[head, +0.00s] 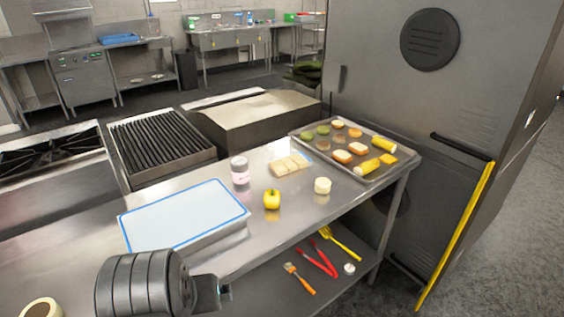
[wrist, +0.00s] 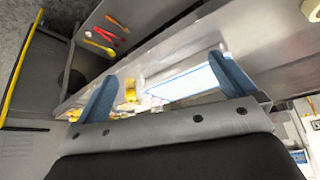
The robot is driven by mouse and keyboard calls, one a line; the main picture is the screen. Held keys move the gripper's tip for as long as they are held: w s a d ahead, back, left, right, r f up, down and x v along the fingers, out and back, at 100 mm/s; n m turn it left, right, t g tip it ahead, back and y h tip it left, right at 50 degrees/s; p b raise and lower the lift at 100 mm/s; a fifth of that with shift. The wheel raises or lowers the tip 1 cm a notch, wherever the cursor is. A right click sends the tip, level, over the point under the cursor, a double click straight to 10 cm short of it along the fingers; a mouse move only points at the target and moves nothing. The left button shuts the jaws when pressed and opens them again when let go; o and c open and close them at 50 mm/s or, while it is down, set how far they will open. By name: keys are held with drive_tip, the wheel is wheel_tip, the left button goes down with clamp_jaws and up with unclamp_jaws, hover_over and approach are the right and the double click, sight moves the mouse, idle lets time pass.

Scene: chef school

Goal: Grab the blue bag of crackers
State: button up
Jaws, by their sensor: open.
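A flat pack of pale crackers (head: 290,165) with a small blue edge lies on the steel counter, near the left side of the baking tray. It is the only thing in view that looks like the bag of crackers. I cannot make it out in the wrist view. My gripper (head: 224,292) is low in the head view, in front of the counter and well away from the pack. In the wrist view my gripper (wrist: 162,68) shows two blue fingers spread wide apart, with nothing between them.
A blue-rimmed white board (head: 185,215) lies left on the counter (head: 262,232). A pink-labelled jar (head: 240,171), a yellow pepper (head: 272,199) and a white round piece (head: 322,186) stand around the pack. A food-filled baking tray (head: 372,178) is at right. Utensils (head: 316,262) lie on the lower shelf.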

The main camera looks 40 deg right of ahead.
drive_tip(key=w+d+r+m+g, duration=0.1)
drive_tip(key=w+d+r, duration=0.25)
drive_tip(key=r, duration=0.45)
drive_tip(key=w+d+r+m, duration=0.1)
drive_tip(key=w+d+r, duration=0.2)
drive_tip(key=w+r, duration=0.35)
drive_tip(key=w+d+r+m+g+h, duration=0.1)
drive_tip(key=w+d+r+m, duration=0.2)
drive_tip(key=w+d+r, duration=0.4)
drive_tip(key=m+g+h, duration=0.1)
drive_tip(key=m+g, duration=0.3)
drive_tip(key=m, duration=0.5)
hover_over(286, 162)
drive_tip(key=a, duration=0.7)
drive_tip(key=shift+f, duration=10.3)
drive_tip(key=x, duration=1.1)
drive_tip(key=w+x, duration=0.1)
drive_tip(key=x, duration=0.5)
drive_tip(key=shift+w+d, duration=0.1)
drive_tip(key=shift+d, duration=0.1)
drive_tip(key=c, duration=1)
